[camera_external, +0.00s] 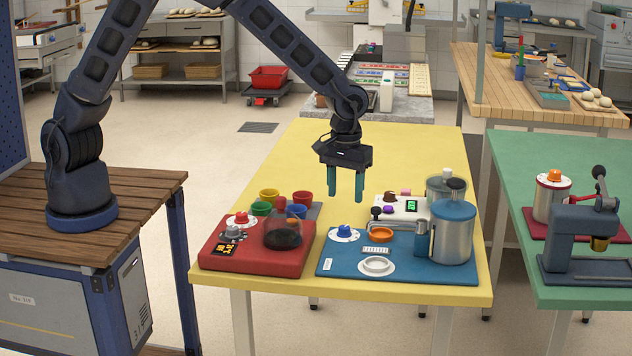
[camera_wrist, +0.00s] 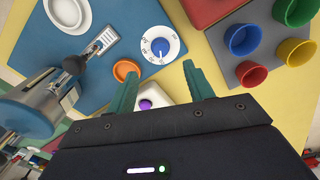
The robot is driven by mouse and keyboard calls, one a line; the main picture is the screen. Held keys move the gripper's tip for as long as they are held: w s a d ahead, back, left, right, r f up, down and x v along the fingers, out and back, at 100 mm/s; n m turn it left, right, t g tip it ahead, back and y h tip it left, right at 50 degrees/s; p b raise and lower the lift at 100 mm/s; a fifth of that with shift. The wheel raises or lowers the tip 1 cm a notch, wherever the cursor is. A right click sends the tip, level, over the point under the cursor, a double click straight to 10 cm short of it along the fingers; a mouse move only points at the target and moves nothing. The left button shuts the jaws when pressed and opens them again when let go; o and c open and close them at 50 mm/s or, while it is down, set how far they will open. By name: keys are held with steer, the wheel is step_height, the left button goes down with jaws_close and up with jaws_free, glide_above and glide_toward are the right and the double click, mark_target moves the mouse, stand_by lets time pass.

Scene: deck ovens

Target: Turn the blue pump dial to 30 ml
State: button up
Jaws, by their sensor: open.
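The blue pump dial (camera_external: 344,230) is a blue knob on a round white scale, on the blue mat (camera_external: 335,265) at its back left. The wrist view shows the dial (camera_wrist: 160,46) just beyond my fingertips, with a pale pointer mark on the knob. The scale numbers are too small to read. The steel pump canister with a blue lid (camera_external: 453,232) stands at the mat's right. My gripper (camera_external: 346,196) is open and empty, pointing down above the table, higher than the dial and apart from it. In the wrist view its teal fingers (camera_wrist: 160,70) are spread.
A white scale unit (camera_external: 400,208) stands behind the mat. The yellow table's (camera_external: 400,145) back is clear.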

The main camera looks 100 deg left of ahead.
mark_target(344, 226)
step_height(344, 226, down, 9)
steer(key=shift+r, duration=0.15)
stand_by(0.4)
steer(key=c, duration=1)
steer(key=shift+o, duration=0.2)
steer(key=shift+m, duration=0.3)
steer(key=m, duration=0.4)
steer(key=shift+m, duration=1.7)
